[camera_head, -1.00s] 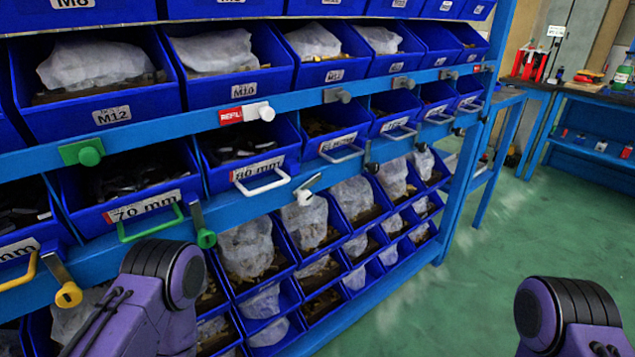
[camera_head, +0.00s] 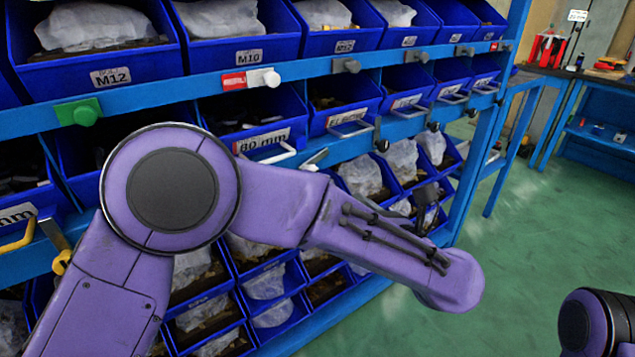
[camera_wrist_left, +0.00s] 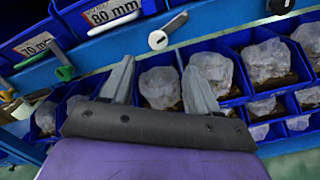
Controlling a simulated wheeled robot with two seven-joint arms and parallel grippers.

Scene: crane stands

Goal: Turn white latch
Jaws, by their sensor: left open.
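The white latch is a short metal bar with a round white knob on the blue shelf rail. In the left wrist view the white latch (camera_wrist_left: 158,40) is just beyond my left gripper (camera_wrist_left: 160,75), its bar slanting up to the right of the knob. The gripper is open and empty, its two fingers apart with the latch between and above the tips, not visibly touching. In the head view only the bar end of the white latch (camera_head: 318,158) shows; my purple left arm hides its knob. My right gripper is out of view.
The 80 mm drawer (camera_head: 262,139) has a white handle (camera_head: 278,156). A white knob (camera_head: 271,78) and a green knob (camera_head: 86,114) are on the upper rail. A green latch (camera_wrist_left: 63,60) sits left of the white one. Open green floor (camera_head: 530,240) lies at right.

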